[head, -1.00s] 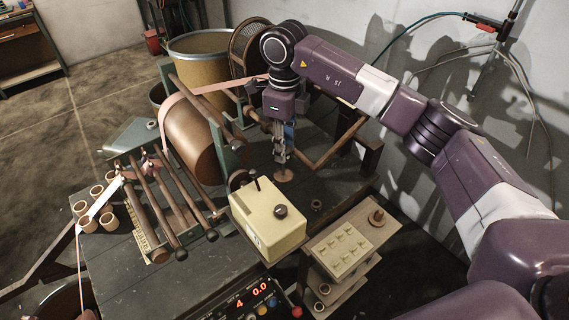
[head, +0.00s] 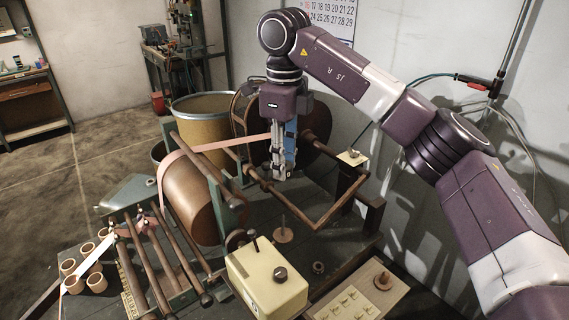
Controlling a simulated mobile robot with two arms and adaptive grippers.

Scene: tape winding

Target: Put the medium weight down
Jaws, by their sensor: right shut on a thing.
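My right gripper (head: 283,172) hangs pointing down over the dark workbench (head: 340,258), beside a brown bar frame. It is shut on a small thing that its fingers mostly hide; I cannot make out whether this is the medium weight. Below it, apart from the fingertips, a round brown disc (head: 284,236) with a thin upright rod stands on the bench. Neither can be surely named as the medium weight. My left gripper is out of view.
A cream box (head: 262,287) with a black knob stands in front of the disc. A brown drum (head: 193,203) with a pink band and several rollers (head: 160,255) fill the left. The brown bar frame (head: 335,207) stands close on the right.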

